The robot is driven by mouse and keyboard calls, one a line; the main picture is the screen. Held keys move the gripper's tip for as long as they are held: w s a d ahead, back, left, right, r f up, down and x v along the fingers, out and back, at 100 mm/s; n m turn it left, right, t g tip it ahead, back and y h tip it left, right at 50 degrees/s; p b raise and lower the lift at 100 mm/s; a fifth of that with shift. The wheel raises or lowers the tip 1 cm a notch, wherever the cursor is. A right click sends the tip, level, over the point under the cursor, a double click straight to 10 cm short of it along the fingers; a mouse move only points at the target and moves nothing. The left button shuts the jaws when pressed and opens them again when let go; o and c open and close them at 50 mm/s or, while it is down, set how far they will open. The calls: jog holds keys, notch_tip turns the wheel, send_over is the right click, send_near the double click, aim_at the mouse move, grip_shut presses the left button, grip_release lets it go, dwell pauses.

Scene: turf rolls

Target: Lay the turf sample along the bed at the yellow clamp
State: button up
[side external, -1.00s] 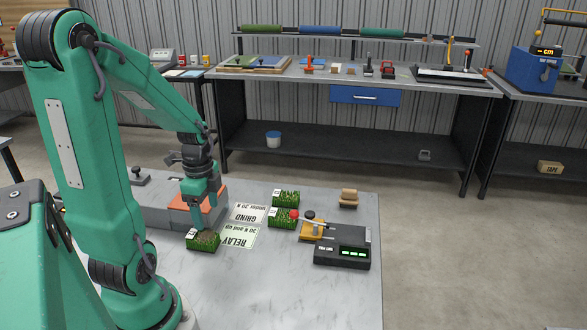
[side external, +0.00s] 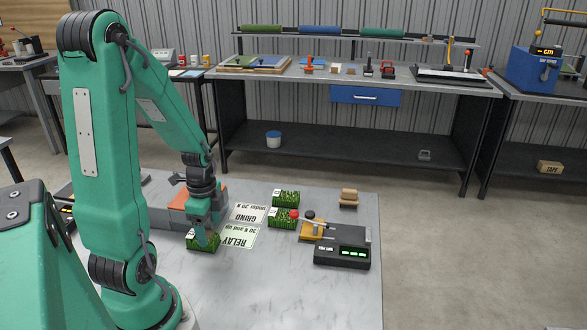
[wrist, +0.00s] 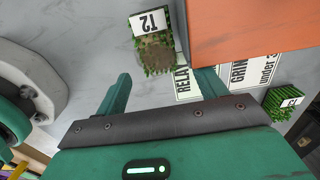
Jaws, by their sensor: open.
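A turf sample (side external: 192,243) with a small white label sits on the grey table; the wrist view shows this turf block (wrist: 157,57) with a bare brown patch on top and a tag reading like T2. My gripper (side external: 207,243) is low over it, partly hiding it. In the wrist view the open fingers (wrist: 165,74) are spread, with the turf just beyond the tips and nothing between them. I cannot make out the bed clearly.
Two more labelled turf blocks (side external: 286,198) (side external: 283,219) sit left of the clamp. RELAY (side external: 238,238) and GRIND (side external: 248,214) cards lie between. An orange-topped block (wrist: 245,25) stands close beside the turf. A wooden block (side external: 348,197) sits behind the clamp.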

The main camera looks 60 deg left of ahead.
aim_at(211, 236)
jog(key=shift+f, duration=2.05)
jog(key=shift+c, duration=0.2)
jog(key=c, duration=1.2)
jog(key=shift+o, duration=0.2)
jog(key=shift+r, duration=0.15)
jog(key=shift+r, duration=1.7)
jog(key=shift+d+r, duration=0.15)
jog(key=shift+r, duration=0.2)
jog(key=w+d+r, duration=0.2)
jog(key=d+r, duration=0.4)
jog(key=d, duration=0.5)
jog(key=shift+r, duration=0.3)
jog(key=shift+w, duration=0.1)
